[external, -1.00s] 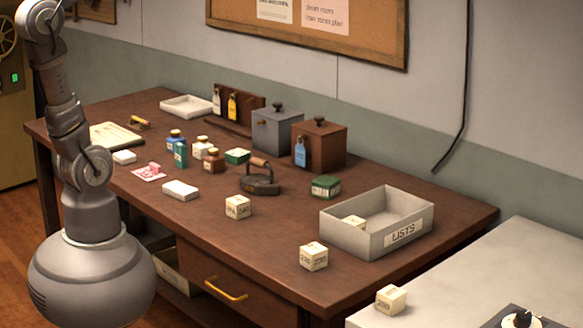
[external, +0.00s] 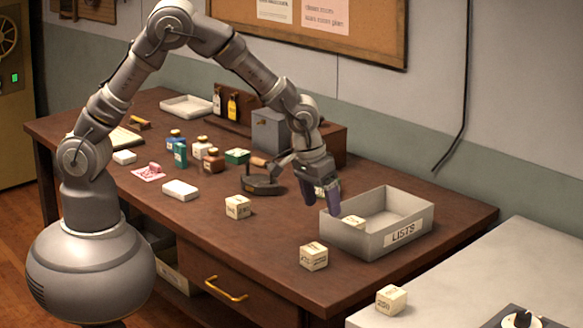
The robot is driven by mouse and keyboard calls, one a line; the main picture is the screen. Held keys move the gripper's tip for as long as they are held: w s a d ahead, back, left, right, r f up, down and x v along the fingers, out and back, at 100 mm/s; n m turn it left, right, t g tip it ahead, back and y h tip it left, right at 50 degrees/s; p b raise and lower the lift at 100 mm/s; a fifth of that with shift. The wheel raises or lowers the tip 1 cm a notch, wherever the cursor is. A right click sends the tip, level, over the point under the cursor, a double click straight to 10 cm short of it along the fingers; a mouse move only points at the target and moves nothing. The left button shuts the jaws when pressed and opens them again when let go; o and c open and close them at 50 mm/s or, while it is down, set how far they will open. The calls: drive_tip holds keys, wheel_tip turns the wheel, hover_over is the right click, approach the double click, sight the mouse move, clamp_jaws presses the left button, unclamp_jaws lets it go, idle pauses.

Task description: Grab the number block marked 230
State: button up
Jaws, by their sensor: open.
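Several cream number blocks show in the external view. One block (external: 238,207) stands on the brown table left of my gripper, and another (external: 313,256) stands near the table's front edge. A third block (external: 353,223) sits inside the grey LISTS tray (external: 377,240), partly hidden by its wall. One more block (external: 391,300) stands on the pale counter; its marking looks like 250 or 230. The other digits are too small to read surely. My gripper (external: 321,206) is open, pointing down over the table just left of the tray's back left corner, apart from the blocks.
A dark flat iron (external: 262,184) stands left of my gripper. A grey canister (external: 268,132) and brown box (external: 336,146) stand behind my arm. Bottles and a white box (external: 180,190) stand further left.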

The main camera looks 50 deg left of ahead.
hover_over(313, 248)
drive_tip(key=shift+g+y, duration=0.3)
drive_tip(key=shift+y, duration=0.1)
drive_tip(key=f, duration=0.5)
drive_tip(key=shift+s, duration=0.3)
drive_tip(key=f+b, duration=0.1)
drive_tip(key=f, duration=0.1)
drive_tip(key=f+b, duration=0.1)
drive_tip(key=f, duration=0.2)
drive_tip(key=w+f+b, duration=0.1)
drive_tip(key=f, duration=0.1)
drive_tip(key=shift+f, duration=0.25)
drive_tip(key=shift+r, duration=0.1)
drive_tip(key=c, duration=1)
